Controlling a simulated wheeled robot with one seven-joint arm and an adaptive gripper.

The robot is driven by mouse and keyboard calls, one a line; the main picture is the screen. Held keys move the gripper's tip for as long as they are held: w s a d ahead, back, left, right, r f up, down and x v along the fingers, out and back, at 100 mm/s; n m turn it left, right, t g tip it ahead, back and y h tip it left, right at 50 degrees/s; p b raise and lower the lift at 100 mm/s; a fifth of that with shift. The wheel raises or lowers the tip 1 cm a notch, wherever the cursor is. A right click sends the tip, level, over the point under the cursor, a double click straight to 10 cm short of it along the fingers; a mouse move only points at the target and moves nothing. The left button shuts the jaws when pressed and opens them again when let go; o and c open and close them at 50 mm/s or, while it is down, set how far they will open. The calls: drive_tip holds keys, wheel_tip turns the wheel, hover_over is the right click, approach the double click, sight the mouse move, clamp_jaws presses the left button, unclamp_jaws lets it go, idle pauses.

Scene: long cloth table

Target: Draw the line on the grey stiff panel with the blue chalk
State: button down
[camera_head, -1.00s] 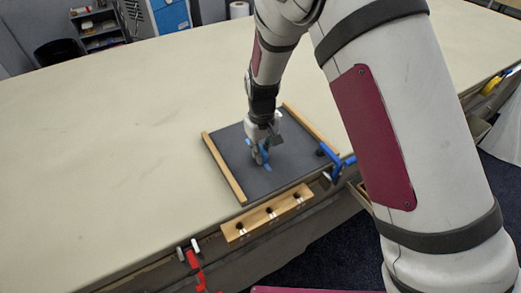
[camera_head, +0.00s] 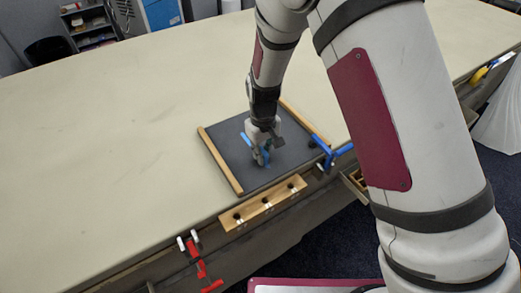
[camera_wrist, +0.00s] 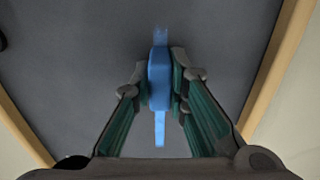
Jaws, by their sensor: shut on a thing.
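My gripper (camera_head: 259,163) is over the middle of the grey stiff panel (camera_head: 290,152), pointing down. Its fingers are shut on the blue chalk (camera_wrist: 160,78), which stands between the fingertips in the wrist view. The panel lies flat on the table near its front edge. A blue strip on the panel shows beyond the chalk, pale and patchy in the wrist view (camera_wrist: 160,36), and a brighter narrow blue strip (camera_wrist: 159,130) shows on the near side. I cannot tell which part is drawn chalk, nor whether the chalk tip touches the panel.
Wooden strips (camera_head: 220,160) border the panel on two sides. A wooden rail with black knobs (camera_head: 263,204) is at the table's front edge. A blue clamp (camera_head: 331,153) sits at the panel's right corner, a red clamp (camera_head: 195,256) further left. The cloth table (camera_head: 110,150) is clear to the left.

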sight(270, 170)
drive_tip(key=shift+s+d, duration=0.15)
drive_tip(key=shift+s, duration=0.1)
drive_tip(key=shift+s+d+f+p, duration=0.1)
drive_tip(key=shift+s+d+p, duration=0.45)
drive_tip(key=shift+s, duration=0.2)
drive_tip(key=shift+s+d+p, duration=0.5)
drive_tip(key=shift+s+p, duration=0.05)
drive_tip(key=shift+s, duration=0.35)
wheel_tip(270, 170, up, 7)
drive_tip(key=p, duration=0.2)
drive_tip(key=shift+w, duration=0.15)
idle(0.4)
